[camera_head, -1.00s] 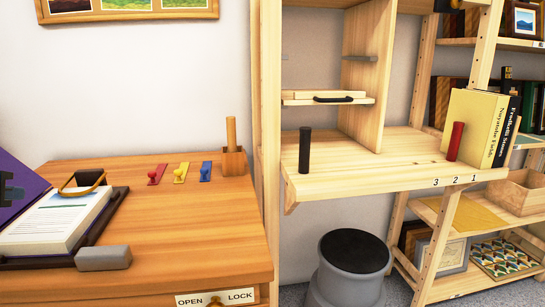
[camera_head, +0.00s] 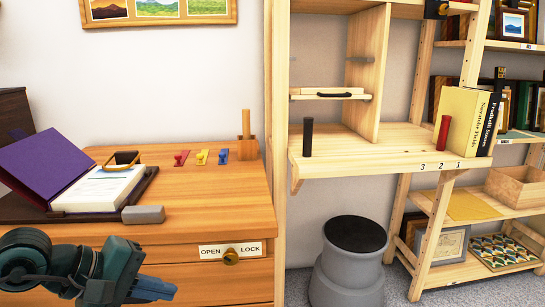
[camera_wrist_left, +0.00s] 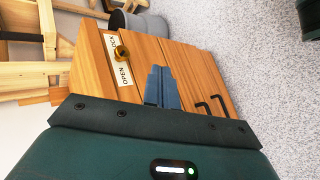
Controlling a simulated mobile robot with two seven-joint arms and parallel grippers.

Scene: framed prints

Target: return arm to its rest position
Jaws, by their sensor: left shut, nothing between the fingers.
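My left arm comes in at the lower left of the head view, in front of the wooden cabinet (camera_head: 190,225). Its gripper (camera_head: 155,290) is shut and empty, with its blue-grey fingers pointing right, apart from the drawer fronts. In the left wrist view the shut fingers (camera_wrist_left: 160,88) show in the middle, against the cabinet front with its OPEN/LOCK plate (camera_wrist_left: 117,60). The brass knob (camera_head: 231,257) is to the right of the gripper and higher in the head view. My right gripper is in neither view.
A grey stool (camera_head: 350,265) stands right of the cabinet. Wooden shelves (camera_head: 400,150) fill the right side.

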